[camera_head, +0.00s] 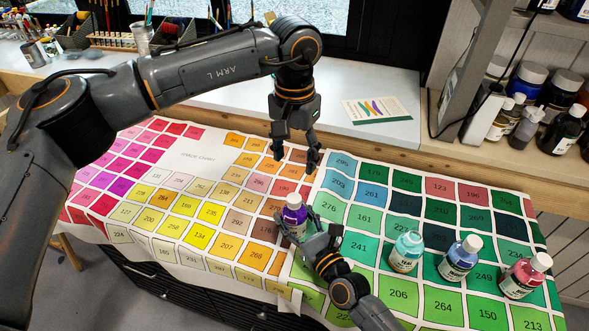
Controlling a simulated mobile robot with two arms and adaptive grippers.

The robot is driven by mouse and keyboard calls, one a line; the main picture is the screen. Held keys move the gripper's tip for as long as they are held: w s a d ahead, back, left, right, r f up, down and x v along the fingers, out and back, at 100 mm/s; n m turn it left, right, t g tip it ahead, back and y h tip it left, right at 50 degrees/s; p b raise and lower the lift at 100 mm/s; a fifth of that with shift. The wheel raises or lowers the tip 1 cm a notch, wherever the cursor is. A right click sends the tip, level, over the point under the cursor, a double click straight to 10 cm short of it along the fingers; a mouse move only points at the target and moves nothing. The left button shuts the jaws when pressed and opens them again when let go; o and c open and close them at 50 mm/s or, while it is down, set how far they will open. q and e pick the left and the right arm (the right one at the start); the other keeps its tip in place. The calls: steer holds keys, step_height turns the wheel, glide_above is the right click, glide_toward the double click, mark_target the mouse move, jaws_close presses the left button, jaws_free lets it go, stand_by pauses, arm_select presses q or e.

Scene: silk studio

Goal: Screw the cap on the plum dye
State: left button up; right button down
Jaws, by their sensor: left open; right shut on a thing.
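The plum dye (295,215) is a small purple bottle with a white top (294,200). It stands upright on the colour chart, left of the other dye bottles. My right gripper (297,229) is shut on the bottle's body from the front right; its fingers hide the lower part. My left gripper (296,157) is open and empty, above and just behind the bottle, pointing down, apart from the white top. I cannot tell whether the white top is fully seated.
Teal (406,252), blue (459,258) and red (523,276) dye bottles with white tops stand to the right. The shade chart (190,165) covers the table. A card (377,110) lies on the white counter behind. Dark jars (560,125) fill the right shelf.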

arm_select(q)
steer(key=shift+r, duration=0.35)
arm_select(e)
steer(key=shift+c, duration=1.9)
jaws_free()
steer(key=v, duration=1.2)
steer(key=shift+f, duration=0.1)
arm_select(q)
steer(key=shift+f, duration=0.1)
